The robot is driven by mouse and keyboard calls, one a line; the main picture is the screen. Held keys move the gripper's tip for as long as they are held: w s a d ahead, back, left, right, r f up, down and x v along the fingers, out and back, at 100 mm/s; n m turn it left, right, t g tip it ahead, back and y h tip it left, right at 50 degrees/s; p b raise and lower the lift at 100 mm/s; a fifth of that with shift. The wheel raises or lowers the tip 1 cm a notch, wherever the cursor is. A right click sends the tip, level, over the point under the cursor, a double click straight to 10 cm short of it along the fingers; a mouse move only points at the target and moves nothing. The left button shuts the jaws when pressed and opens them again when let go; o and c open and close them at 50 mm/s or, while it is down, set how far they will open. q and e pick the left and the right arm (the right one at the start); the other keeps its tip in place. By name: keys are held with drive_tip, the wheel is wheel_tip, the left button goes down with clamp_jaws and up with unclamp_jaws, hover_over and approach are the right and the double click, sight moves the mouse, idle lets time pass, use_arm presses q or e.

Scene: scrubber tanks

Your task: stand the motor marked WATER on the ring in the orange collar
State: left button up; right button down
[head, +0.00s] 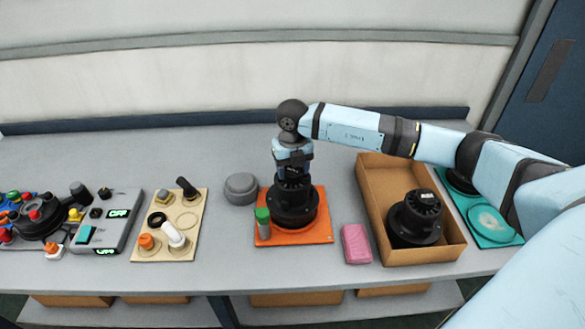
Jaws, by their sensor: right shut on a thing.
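A black motor (292,208) is upright at the orange collar (318,232), a flat square plate. My right gripper (292,178) points down from above and is shut on the top of this motor. No marking on it is readable from here. The motor covers most of the ring; I cannot tell whether it rests on the ring or hangs just above it. A second black motor (416,217) stands in the cardboard box, with a small pale label on top too small to read. My left gripper is not in view.
The cardboard box (373,200) and a pink block (356,244) are right of the collar. A green-capped cylinder (263,222) stands on the collar's left edge. A grey round lid (241,188), a beige board (150,240) and a teal plate (505,232) are nearby.

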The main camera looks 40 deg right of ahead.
idle(0.3)
drive_tip(key=shift+c, duration=1.2)
unclamp_jaws()
drive_tip(key=shift+o, duration=1.2)
drive_tip(key=shift+s+f, duration=0.1)
drive_tip(key=shift+r+p, duration=1.85)
drive_tip(key=shift+r, duration=1.75)
